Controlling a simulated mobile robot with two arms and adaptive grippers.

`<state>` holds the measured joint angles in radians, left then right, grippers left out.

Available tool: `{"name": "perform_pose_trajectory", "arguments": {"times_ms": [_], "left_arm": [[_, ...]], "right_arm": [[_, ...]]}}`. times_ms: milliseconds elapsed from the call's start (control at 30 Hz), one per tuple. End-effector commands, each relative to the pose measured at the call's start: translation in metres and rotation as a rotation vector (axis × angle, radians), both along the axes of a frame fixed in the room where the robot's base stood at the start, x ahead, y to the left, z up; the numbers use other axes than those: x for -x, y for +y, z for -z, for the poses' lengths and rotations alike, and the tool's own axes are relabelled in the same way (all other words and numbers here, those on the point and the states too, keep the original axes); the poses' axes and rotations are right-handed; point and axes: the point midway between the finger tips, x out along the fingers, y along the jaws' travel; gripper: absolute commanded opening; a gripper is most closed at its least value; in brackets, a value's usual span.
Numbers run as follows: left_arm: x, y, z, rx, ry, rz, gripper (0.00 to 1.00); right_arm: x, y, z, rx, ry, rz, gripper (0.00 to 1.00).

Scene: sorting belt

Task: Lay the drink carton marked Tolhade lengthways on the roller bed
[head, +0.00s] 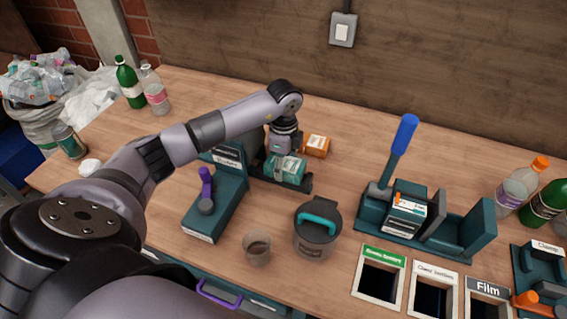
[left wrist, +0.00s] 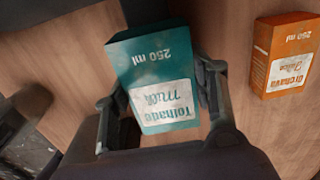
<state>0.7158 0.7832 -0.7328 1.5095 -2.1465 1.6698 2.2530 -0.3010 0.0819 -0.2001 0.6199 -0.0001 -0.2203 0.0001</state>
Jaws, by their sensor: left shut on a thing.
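The teal drink carton marked Tolhade (left wrist: 160,80) is between the fingers of my left gripper (left wrist: 160,100), which is shut on it. In the head view the carton (head: 286,171) hangs under my left gripper (head: 284,156), over or beside a dark low bed (head: 305,186) that looks like the roller bed. This bed joins the teal machine with a purple lever (head: 213,205). The gripper and carton hide much of the bed, and I cannot tell whether the carton touches it. My right gripper is not in view.
An orange carton (head: 317,146) stands close behind the held one. A dark lidded jug (head: 317,232) and a cup (head: 257,248) stand in front. A teal press with a blue handle (head: 405,135) holds a carton at right. Labelled bin openings line the front edge.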

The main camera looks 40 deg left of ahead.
Motion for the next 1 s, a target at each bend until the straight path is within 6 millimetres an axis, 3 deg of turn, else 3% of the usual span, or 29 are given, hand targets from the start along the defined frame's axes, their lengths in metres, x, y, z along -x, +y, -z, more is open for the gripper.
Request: {"name": "perform_pose_trajectory", "arguments": {"times_ms": [333,367,700,1000], "left_arm": [[-0.0003,-0.0012,0.0037,0.000,0.000,0.000,0.41],[-0.0003,-0.0012,0.0037,0.000,0.000,0.000,0.52],[-0.0002,-0.0010,0.0035,0.000,0.000,0.000,0.75],[-0.0003,-0.0009,0.0029,0.000,0.000,0.000,0.75]], "right_arm": [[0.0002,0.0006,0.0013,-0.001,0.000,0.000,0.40],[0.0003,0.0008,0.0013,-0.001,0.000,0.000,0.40],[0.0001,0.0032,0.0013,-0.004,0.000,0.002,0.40],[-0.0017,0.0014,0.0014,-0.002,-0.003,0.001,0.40]]}}
